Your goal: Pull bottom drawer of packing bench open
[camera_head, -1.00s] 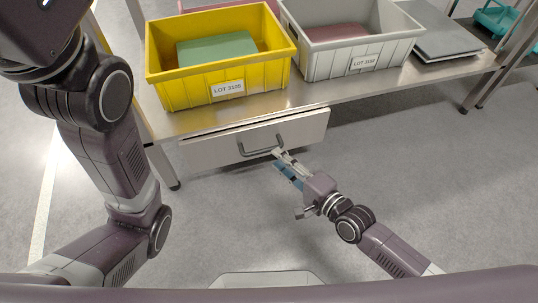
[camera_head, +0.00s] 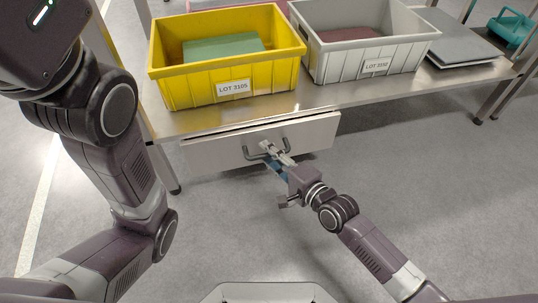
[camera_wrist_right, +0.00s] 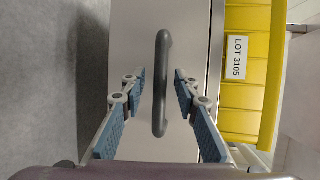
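The pale drawer front (camera_head: 210,153) sits under the bench top, with a thin dark gap along its upper edge. Only this one drawer shows. Its dark bar handle (camera_head: 249,154) runs along the front; the handle also shows in the right wrist view (camera_wrist_right: 161,110). My right gripper (camera_head: 269,153) is at the handle and partly covers it. In the right wrist view the blue-padded fingers (camera_wrist_right: 160,76) are apart, one on each side of the handle, with space between pads and bar. My left arm is at the left; its gripper is out of view.
On the metal bench top (camera_head: 190,122) stand a yellow crate (camera_head: 185,93) labelled LOT 3105 and a grey crate (camera_head: 330,68). A grey flat stack (camera_head: 455,45) lies to the right. Bench legs stand at both sides. The floor (camera_head: 420,190) before the drawer is clear.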

